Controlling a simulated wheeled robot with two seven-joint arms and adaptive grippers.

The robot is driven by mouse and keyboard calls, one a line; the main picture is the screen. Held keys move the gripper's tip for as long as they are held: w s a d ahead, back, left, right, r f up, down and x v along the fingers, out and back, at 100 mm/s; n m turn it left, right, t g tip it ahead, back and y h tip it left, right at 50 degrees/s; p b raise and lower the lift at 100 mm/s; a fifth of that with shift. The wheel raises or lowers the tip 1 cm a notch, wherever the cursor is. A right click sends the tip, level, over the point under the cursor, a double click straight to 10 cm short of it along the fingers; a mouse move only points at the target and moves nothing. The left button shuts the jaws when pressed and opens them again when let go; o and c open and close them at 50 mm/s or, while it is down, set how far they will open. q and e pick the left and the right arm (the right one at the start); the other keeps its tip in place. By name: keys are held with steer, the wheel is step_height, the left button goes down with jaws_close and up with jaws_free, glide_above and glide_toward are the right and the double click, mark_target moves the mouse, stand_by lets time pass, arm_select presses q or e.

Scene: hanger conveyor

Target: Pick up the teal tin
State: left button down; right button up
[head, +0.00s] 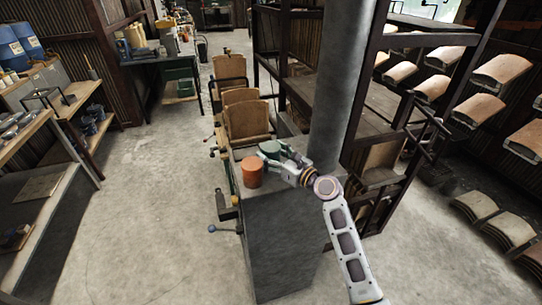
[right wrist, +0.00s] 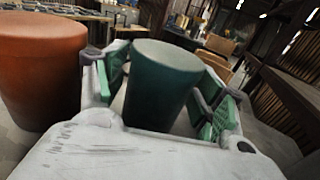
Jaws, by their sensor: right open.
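The teal tin (right wrist: 160,85) stands upright between the two fingers of my right gripper (right wrist: 165,95) in the right wrist view. The fingers, with green pads, are open on either side of it; a gap shows at least on the right side. In the head view the teal tin (head: 270,147) is small and partly hidden by my right gripper (head: 272,153), on top of a grey block (head: 268,192). An orange tin (head: 252,172) stands just left of the gripper, and it is large at the left in the right wrist view (right wrist: 40,70). My left gripper is not in view.
A round grey column (head: 342,85) rises right behind my right arm. Dark metal frames and racks with tan curved panels (head: 503,70) fill the right side. Brown boards (head: 247,118) stand behind the block. Open concrete floor lies left of it.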

steer(key=shift+w+a, duration=0.1)
steer(key=shift+a, duration=0.05)
stand_by(0.3)
steer(key=c, duration=1)
steer(key=shift+r, duration=0.1)
steer(key=shift+r+p, duration=0.65)
steer(key=shift+r, duration=4.35)
